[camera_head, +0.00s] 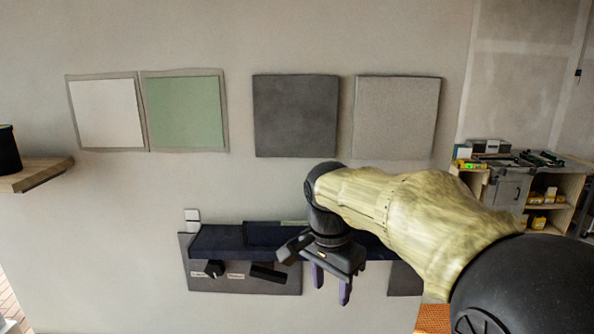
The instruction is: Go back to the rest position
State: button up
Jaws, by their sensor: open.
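My gripper (331,284) hangs in front of the wall, low and right of centre in the head view. Its two dark purple fingers point down, apart, with nothing between them. My arm, in a yellowish sleeve, reaches in from the lower right. Behind the gripper is a dark blue shelf or rail (216,240) on a grey panel (205,281). The gripper and arm hide part of both. I cannot tell how far the gripper is from the panel.
Above hang a white tile (107,113), a green tile (184,111), a dark grey tile (295,115) and a light grey tile (396,117). A wooden shelf (36,174) juts out at left. A cabinet (509,191) with tools stands at right.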

jog(key=s+d+f+n+b, duration=0.2)
jog(key=s+d+f+n, duration=0.2)
jog(key=f, duration=0.8)
jog(key=s+d+f+n+t+b, duration=0.1)
jog(key=s+d+f+n+b, duration=0.2)
jog(key=f, duration=0.9)
jog(key=s+d+n, duration=0.2)
jog(key=s, duration=0.1)
jog(key=shift+s+t+y, duration=0.3)
jog(key=shift+s, duration=0.1)
